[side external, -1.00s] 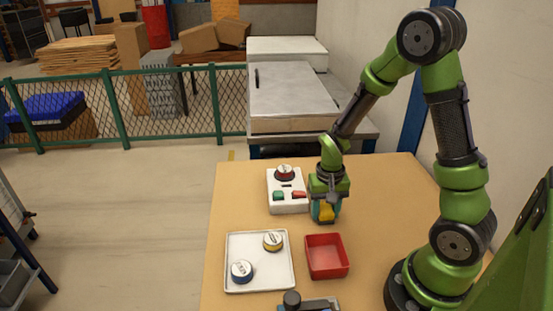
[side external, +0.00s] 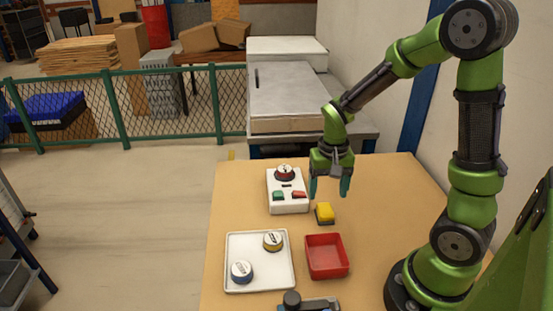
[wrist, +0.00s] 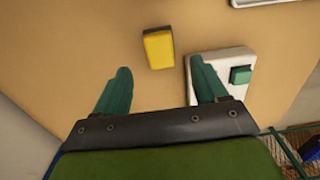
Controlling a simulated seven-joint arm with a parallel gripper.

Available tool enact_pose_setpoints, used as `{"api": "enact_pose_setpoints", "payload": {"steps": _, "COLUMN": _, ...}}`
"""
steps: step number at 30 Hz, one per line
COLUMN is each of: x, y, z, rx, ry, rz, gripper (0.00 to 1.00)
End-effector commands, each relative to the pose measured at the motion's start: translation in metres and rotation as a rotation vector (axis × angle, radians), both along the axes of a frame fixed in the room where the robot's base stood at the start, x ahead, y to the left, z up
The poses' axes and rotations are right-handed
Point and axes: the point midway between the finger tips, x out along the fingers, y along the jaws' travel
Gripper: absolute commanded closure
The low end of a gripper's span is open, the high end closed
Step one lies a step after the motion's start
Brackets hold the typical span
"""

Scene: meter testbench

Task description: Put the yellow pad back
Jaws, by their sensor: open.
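The yellow pad (side external: 325,212) is a small yellow block with a dark edge lying on the tan table, just right of the white meter box (side external: 289,206). It also shows in the wrist view (wrist: 158,48), beyond my fingertips. My gripper (side external: 330,193) hangs above the pad, apart from it, with its teal fingers spread and nothing between them; the fingers also show in the wrist view (wrist: 163,78).
A red open bin (side external: 326,275) stands in front of the yellow pad and looks empty. A dark-knobbed device (side external: 310,304) sits at the front edge. The table's right side is clear.

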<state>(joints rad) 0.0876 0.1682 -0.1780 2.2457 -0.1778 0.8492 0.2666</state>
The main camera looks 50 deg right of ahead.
Motion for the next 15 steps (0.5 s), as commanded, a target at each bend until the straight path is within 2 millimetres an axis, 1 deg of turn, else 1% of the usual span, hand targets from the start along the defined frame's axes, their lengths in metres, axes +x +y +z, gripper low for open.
{"api": "enact_pose_setpoints", "payload": {"steps": 1, "x": 0.002, "y": 0.000, "z": 0.012, "rx": -0.002, "ry": -0.008, "rz": 0.001, "gripper": 0.28}}
{"api": "enact_pose_setpoints", "payload": {"steps": 4, "x": 0.001, "y": 0.000, "z": 0.029, "rx": -0.001, "ry": -0.005, "rz": 0.000, "gripper": 0.28}}
{"api": "enact_pose_setpoints", "payload": {"steps": 6, "x": 0.001, "y": 0.000, "z": 0.038, "rx": -0.001, "ry": -0.004, "rz": 0.001, "gripper": 0.28}}
{"api": "enact_pose_setpoints", "payload": {"steps": 11, "x": 0.000, "y": 0.002, "z": 0.052, "rx": 0.002, "ry": -0.012, "rz": 0.006, "gripper": 0.28}}
{"api": "enact_pose_setpoints", "payload": {"steps": 14, "x": -0.002, "y": 0.013, "z": 0.068, "rx": 0.013, "ry": -0.070, "rz": 0.041, "gripper": 0.28}}
{"api": "enact_pose_setpoints", "payload": {"steps": 15, "x": -0.004, "y": 0.021, "z": 0.077, "rx": 0.022, "ry": -0.110, "rz": 0.064, "gripper": 0.28}}
